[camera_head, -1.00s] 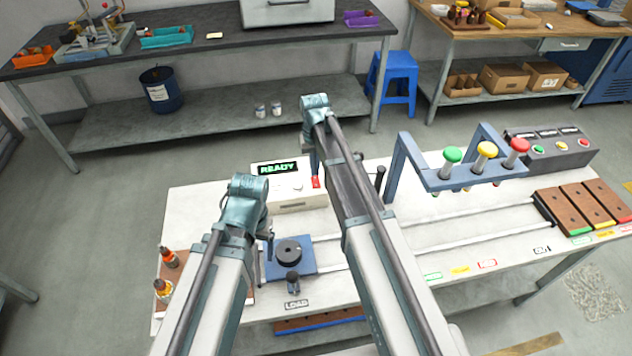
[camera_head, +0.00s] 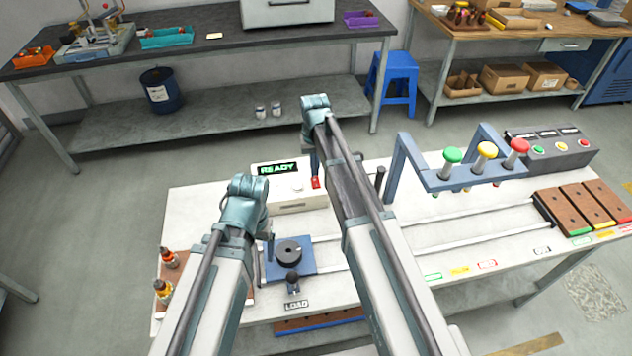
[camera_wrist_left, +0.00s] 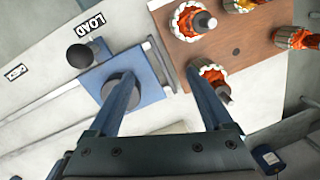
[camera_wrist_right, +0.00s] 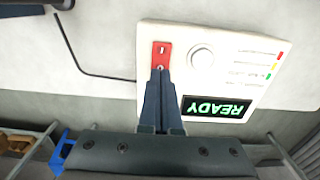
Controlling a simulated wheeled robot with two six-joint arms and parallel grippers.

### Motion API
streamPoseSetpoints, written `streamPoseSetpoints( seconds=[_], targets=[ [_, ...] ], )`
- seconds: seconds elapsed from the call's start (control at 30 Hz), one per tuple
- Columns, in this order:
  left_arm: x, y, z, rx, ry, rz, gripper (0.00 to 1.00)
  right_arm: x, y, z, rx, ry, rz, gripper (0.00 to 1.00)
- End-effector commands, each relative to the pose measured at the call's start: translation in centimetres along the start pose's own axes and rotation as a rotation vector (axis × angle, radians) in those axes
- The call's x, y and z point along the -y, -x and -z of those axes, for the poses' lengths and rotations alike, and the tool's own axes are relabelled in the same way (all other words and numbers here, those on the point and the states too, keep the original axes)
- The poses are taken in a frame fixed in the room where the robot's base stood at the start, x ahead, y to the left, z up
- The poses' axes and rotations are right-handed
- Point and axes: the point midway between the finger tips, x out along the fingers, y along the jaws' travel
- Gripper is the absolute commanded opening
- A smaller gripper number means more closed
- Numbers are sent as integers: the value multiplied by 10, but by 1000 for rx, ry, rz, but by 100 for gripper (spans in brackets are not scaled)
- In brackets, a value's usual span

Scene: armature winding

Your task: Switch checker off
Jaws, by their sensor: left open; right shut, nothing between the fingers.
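The checker (camera_head: 290,203) is a white box on the bench with a lit green READY display (camera_head: 278,169). It also shows in the right wrist view (camera_wrist_right: 225,60). Its red rocker switch (camera_wrist_right: 162,50) is beside a round white knob (camera_wrist_right: 201,58). My right gripper (camera_wrist_right: 161,74) is shut and empty, its fingertips at the switch's lower end and covering part of it; contact I cannot tell. My left gripper (camera_wrist_left: 163,78) is open and empty, above the gap between the blue load fixture (camera_wrist_left: 150,82) and a brown board (camera_wrist_left: 255,45).
Several orange-and-white armatures (camera_wrist_left: 215,75) stand on the brown board. A blue frame with green, yellow and red knobs (camera_head: 470,180) stands right of the checker. Rails run across the bench to brown blocks (camera_head: 580,208). A black cable (camera_wrist_right: 80,60) lies beside the checker.

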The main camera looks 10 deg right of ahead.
Motion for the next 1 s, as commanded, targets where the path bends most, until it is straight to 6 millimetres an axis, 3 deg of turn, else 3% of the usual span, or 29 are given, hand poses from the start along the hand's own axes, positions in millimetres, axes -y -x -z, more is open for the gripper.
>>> streamPoseSetpoints(
  seconds=[1.0],
  targets=[
    [-1,-7,0,0,0,0,84,0,-7,0,0,0,0,0]
  ],
)
